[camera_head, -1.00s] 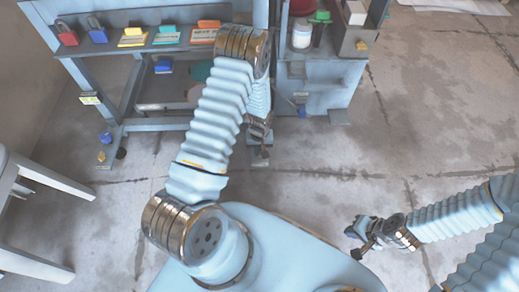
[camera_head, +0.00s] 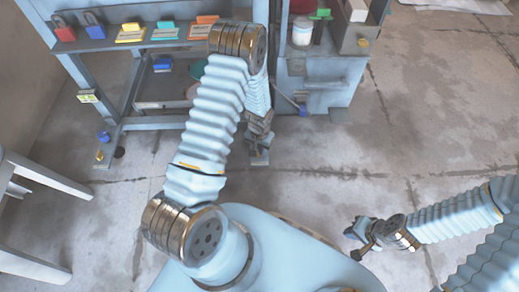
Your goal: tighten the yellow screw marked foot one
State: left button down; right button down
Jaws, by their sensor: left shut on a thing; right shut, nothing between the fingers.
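A small yellow screw (camera_head: 100,155) shows low on the blue frame's left foot, below a blue knob (camera_head: 103,136). Any foot marking is too small to read. My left arm reaches across the middle, and my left gripper (camera_head: 259,141) is low by the frame's right side, well to the right of that screw. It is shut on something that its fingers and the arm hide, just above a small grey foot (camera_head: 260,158). My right gripper (camera_head: 356,233) is shut and empty above the floor at the right.
The blue frame's shelf (camera_head: 120,42) carries padlocks and several coloured cards. A blue cabinet (camera_head: 318,78) stands right of my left gripper, with a blue-tipped rod (camera_head: 290,102) beside it. A grey table (camera_head: 40,180) stands at left. The floor between is clear.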

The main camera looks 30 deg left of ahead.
pick_arm(q)
jog(key=m+b, duration=0.1)
jog(key=m, duration=0.5)
jog(key=shift+m+b, duration=0.3)
jog(key=m, duration=0.3)
jog(key=shift+m+b, duration=0.35)
jog(key=shift+m, duration=1.25)
jog(key=c, duration=1.2)
grip_release()
